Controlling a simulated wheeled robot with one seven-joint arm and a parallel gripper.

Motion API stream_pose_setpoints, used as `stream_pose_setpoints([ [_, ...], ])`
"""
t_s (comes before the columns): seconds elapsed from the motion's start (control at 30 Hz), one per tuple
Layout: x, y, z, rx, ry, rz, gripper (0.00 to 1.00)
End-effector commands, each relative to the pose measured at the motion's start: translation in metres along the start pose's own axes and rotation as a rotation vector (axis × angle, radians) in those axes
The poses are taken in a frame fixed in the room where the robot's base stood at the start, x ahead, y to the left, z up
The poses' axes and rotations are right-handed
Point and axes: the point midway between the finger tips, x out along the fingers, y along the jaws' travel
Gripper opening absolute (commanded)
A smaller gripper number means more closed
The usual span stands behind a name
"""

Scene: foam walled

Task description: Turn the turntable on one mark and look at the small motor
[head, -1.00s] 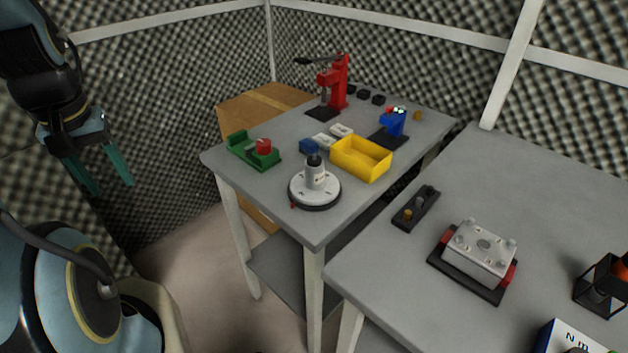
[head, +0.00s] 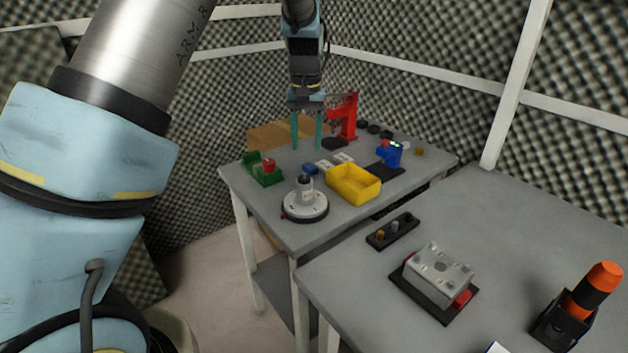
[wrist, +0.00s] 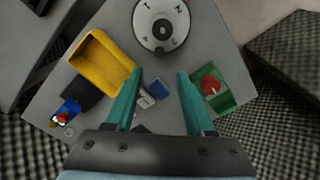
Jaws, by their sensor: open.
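The turntable (head: 305,207) is a white disc on a dark base near the front corner of the far table. The small motor (head: 305,184), a grey upright cylinder with a dark top, stands at its middle. The motor (wrist: 162,28) shows there end-on. My gripper (head: 307,148) is open and empty, its teal fingers pointing down above the table, behind the turntable in the head view. It also shows in the wrist view (wrist: 158,82).
A yellow bin (head: 353,184) stands right of the turntable and a green fixture with a red knob (head: 265,168) left. A red press (head: 346,117) and a blue device (head: 389,153) stand farther back. The nearer table holds a grey block (head: 440,268) and an orange-black tool (head: 592,292).

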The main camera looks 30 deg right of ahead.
Motion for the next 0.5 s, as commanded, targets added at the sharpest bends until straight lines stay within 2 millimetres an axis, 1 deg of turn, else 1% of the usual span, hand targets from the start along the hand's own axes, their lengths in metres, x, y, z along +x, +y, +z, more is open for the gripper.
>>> stream_pose_setpoints([
  [0.17,0.014,0.002,-0.001,0.002,-0.003,-0.002,0.54],
  [0.5,0.075,0.001,0.0,0.002,-0.005,-0.002,0.54],
])
